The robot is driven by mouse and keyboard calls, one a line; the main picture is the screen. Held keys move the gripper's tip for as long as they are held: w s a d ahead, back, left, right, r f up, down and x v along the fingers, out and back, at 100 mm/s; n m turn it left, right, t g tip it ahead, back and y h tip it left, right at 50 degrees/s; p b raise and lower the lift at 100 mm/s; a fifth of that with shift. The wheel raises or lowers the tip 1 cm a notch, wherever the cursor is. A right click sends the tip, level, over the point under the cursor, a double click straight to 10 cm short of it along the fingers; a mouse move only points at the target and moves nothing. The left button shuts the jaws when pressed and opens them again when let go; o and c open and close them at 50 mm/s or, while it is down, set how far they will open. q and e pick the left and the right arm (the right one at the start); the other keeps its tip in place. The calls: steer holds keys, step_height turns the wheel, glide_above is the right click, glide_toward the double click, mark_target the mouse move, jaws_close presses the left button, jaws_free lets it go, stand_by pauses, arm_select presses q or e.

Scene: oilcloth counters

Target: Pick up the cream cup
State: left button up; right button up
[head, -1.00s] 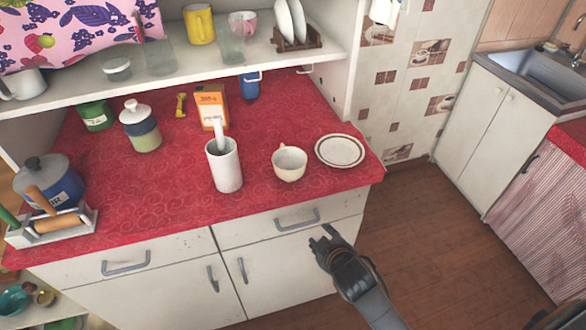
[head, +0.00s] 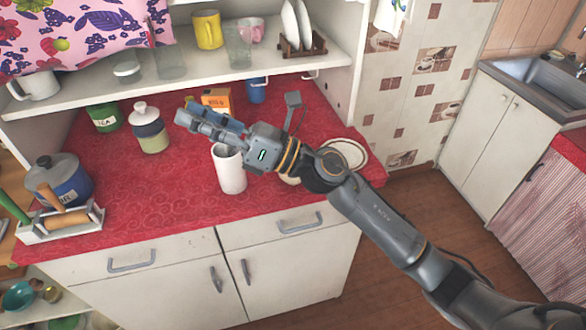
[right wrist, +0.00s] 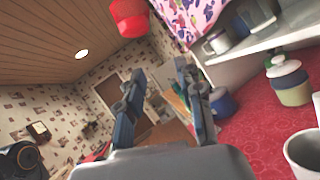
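The cream cup (head: 288,181) stands on the red counter (head: 130,207), left of a saucer (head: 346,150). In the head view my right forearm and wrist cover most of it, and only a small part of its side shows. My right gripper (head: 186,113) is raised over the counter, left of the cup and past it, pointing left. In the right wrist view its two fingers (right wrist: 158,84) stand apart with nothing between them. The cream cup cannot be made out in that view. My left gripper is not in view.
A tall white container (head: 229,172) stands just below my right wrist. An orange box (head: 216,99), a blue mug (head: 256,91) and a lidded jar (head: 149,133) stand behind. A shelf (head: 190,83) overhangs the back.

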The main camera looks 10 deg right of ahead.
step_height(320, 180, down, 8)
steer(key=a+n+g+h, duration=0.1)
steer(key=n+g+h, duration=0.7)
steer(key=n, duration=0.6)
steer(key=w+d+f+n+h, duration=0.1)
steer(key=w+d+n+h, duration=0.15)
steer(key=d+h, duration=0.6)
steer(key=w+d+f+n+h, duration=0.2)
steer(key=w+d+h, duration=0.2)
steer(key=d, duration=1)
steer(key=shift+y, duration=0.25)
steer(key=f, duration=0.2)
steer(key=f+p, duration=0.1)
steer(key=f, duration=0.1)
steer(key=f+p, duration=0.1)
steer(key=f, duration=0.2)
steer(key=shift+w+a+f, duration=0.1)
steer(key=shift+w+a, duration=0.05)
steer(key=shift+a, duration=0.25)
steer(key=f+p, duration=0.2)
steer(key=f, duration=0.1)
steer(key=f+p, duration=0.1)
steer(key=shift+a+f, duration=0.4)
steer(key=shift+f, duration=0.3)
jaws_close()
